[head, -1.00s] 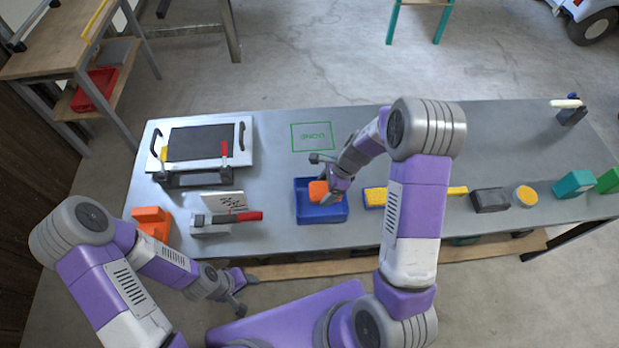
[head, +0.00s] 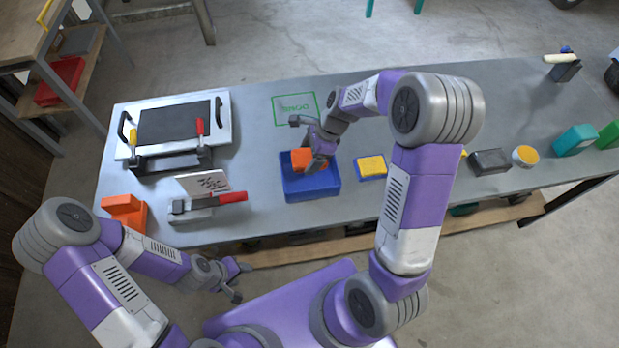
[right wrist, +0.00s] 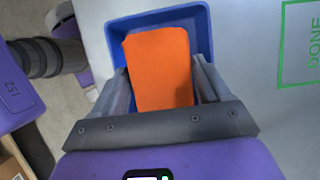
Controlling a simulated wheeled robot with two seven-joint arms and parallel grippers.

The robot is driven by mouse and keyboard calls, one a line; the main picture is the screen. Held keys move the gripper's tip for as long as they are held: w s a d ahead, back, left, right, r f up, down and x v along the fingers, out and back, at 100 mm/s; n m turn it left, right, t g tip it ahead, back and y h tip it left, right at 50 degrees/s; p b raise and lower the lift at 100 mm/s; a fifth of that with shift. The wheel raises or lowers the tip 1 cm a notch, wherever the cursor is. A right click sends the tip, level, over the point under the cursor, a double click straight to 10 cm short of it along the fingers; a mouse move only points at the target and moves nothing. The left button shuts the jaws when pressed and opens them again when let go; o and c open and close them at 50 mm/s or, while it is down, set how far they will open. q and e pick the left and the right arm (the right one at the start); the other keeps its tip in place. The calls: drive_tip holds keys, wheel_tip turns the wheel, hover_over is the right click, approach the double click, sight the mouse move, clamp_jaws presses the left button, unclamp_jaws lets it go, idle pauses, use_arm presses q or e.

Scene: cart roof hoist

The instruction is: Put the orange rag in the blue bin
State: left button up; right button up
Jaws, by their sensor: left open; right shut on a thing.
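The orange rag (head: 301,157) is a folded block held in my right gripper (head: 312,162). It shows between the two fingers in the right wrist view (right wrist: 160,68). The blue bin (head: 312,190) stands open on the bench, and its rim also shows in the right wrist view (right wrist: 193,12). The rag is over the bin's opening, towards its back side; whether it touches the floor of the bin I cannot tell. My left gripper (head: 238,280) is open and empty in front of the bench's near edge.
A green DONE outline (head: 297,108) lies behind the bin. A yellow-and-blue sponge-like block (head: 371,167) is to its right. A red-handled tool (head: 225,198) and a white-framed dark board (head: 174,122) are to its left. An orange holder (head: 126,211) sits at the near left corner.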

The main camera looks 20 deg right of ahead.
sight(305, 179)
wheel_tip(305, 179, down, 9)
drive_tip(key=b, duration=0.3)
drive_tip(key=shift+f, duration=0.15)
drive_tip(key=shift+f, duration=0.15)
drive_tip(key=o, duration=0.9)
drive_tip(key=shift+d+r, duration=0.1)
drive_tip(key=shift+r, duration=0.4)
drive_tip(key=p+v, duration=0.3)
drive_tip(key=v, duration=0.8)
drive_tip(key=shift+d+r+p, duration=0.1)
drive_tip(key=shift+r+p, duration=0.1)
drive_tip(key=shift+p, duration=0.15)
